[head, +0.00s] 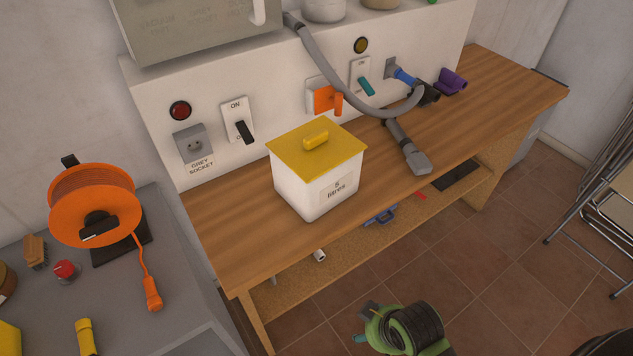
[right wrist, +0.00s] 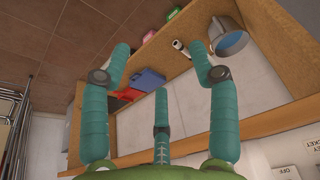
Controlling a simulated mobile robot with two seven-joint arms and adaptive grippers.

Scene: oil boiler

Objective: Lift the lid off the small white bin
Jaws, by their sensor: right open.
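The small white bin (head: 316,190) stands upright on the wooden bench, with a "5 litres" label on its front. My right gripper (head: 372,322), green with teal fingers, is low in front of the bench at the bottom of the head view, well apart from the bin. In the right wrist view its fingers (right wrist: 160,70) are spread open and empty, facing the shelf under the bench. The bin is not visible in that view. My left gripper is not in view.
A grey hose (head: 340,85) hangs down to the bench (head: 235,232) right of the bin. Switches and sockets line the wall behind. An orange cable reel (head: 95,205) stands on the grey surface at left. The shelf below holds a blue item (right wrist: 150,82) and a metal pot (right wrist: 228,38).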

